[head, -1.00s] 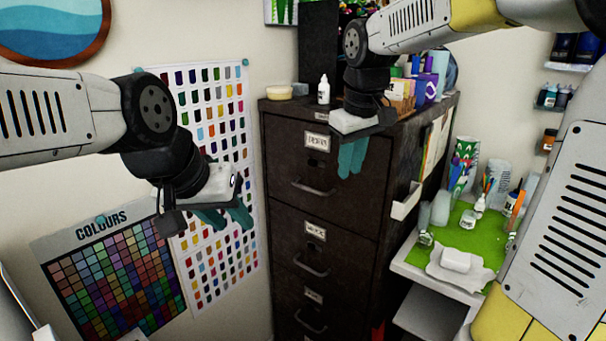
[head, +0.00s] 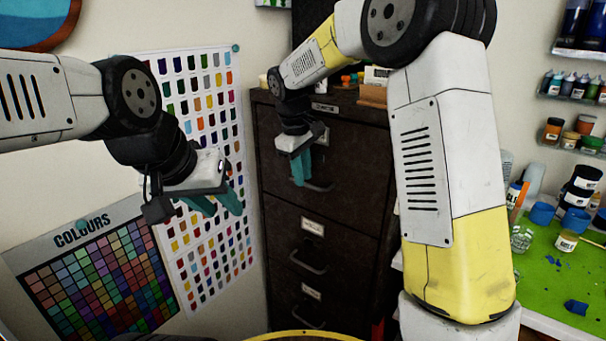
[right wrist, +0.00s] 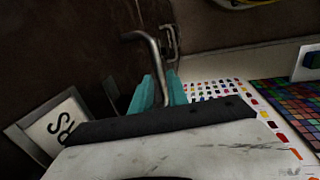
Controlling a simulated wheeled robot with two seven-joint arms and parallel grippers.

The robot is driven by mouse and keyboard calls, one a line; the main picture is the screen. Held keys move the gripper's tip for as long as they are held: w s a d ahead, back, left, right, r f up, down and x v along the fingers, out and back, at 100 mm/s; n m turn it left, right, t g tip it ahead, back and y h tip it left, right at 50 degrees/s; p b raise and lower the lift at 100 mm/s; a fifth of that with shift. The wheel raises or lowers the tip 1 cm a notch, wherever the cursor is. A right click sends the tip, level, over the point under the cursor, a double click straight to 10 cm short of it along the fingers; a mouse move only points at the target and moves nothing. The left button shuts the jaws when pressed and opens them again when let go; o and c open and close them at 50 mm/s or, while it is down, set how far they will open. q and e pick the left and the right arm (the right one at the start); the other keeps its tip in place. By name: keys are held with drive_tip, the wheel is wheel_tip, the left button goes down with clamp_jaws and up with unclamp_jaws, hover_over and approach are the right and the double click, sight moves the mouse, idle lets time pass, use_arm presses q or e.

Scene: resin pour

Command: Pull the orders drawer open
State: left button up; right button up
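The dark filing cabinet (head: 275,190) stands against the wall with its drawers looking closed. Its top drawer (head: 355,165) has a bar handle (head: 322,187) and a label partly behind my gripper; part of a label (right wrist: 62,128) also shows in the right wrist view. My right gripper (head: 301,170) is at the left part of this handle. In the right wrist view its teal fingers (right wrist: 160,90) lie close on either side of the handle bar (right wrist: 152,52) and look shut on it. My left gripper (head: 217,203) is open and empty, in front of the colour charts.
Lower drawers have handles of their own, such as the second drawer's handle (head: 308,262). A green work mat (head: 545,275) with jars and cups is at the right. Shelves with bottles (head: 572,85) are above it.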

drive_tip(key=shift+w+f, duration=0.1)
drive_tip(key=shift+f, duration=0.3)
clamp_jaws()
idle(1.2)
